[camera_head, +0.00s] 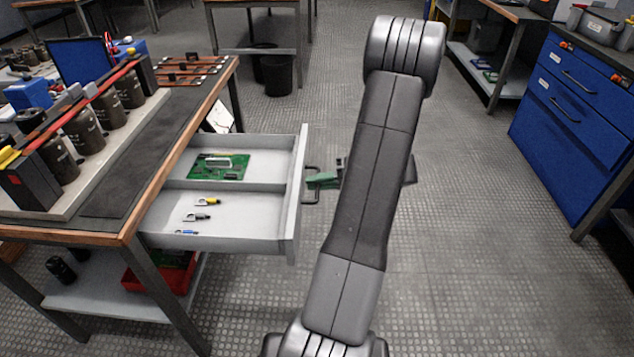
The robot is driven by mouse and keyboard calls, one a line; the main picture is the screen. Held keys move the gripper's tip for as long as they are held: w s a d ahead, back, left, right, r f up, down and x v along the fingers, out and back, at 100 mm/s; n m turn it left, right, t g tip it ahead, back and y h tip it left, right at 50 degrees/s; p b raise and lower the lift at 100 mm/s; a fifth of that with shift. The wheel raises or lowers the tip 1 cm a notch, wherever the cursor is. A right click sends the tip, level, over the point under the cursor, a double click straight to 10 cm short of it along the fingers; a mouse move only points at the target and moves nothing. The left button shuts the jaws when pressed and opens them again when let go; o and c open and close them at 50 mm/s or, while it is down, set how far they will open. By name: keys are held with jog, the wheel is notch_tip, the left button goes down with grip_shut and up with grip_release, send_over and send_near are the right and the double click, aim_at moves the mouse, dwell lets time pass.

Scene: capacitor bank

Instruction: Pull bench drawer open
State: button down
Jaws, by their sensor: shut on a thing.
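The bench drawer (297,200) is a light grey tray that stands well out from the right side of the wooden-edged bench (125,240). A divider splits its inside into two compartments. A green circuit board (217,166) lies in the far one. Several small connectors, one of them yellow (208,202), lie in the near one. A dark bar handle (310,185) is on the drawer's front. My own arm hides the rest of the gripper.
Capacitors (83,132) stand in a row on the bench top. A red bin (160,275) is on the bench's lower shelf. A black waste bin (277,75) stands behind. A blue cabinet (570,110) is at the right. The floor between is clear.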

jog(key=c, duration=1.6)
grip_release()
jog(key=shift+c, duration=0.2)
jog(key=p+v, duration=0.2)
jog(key=v, duration=1.1)
jog(key=shift+d+p, duration=0.3)
jog(key=shift+d, duration=0.1)
jog(key=shift+a, duration=0.15)
jog(key=b+x, duration=0.2)
jog(key=x, duration=1.1)
jog(key=shift+a, duration=0.45)
jog(key=shift+s, duration=0.1)
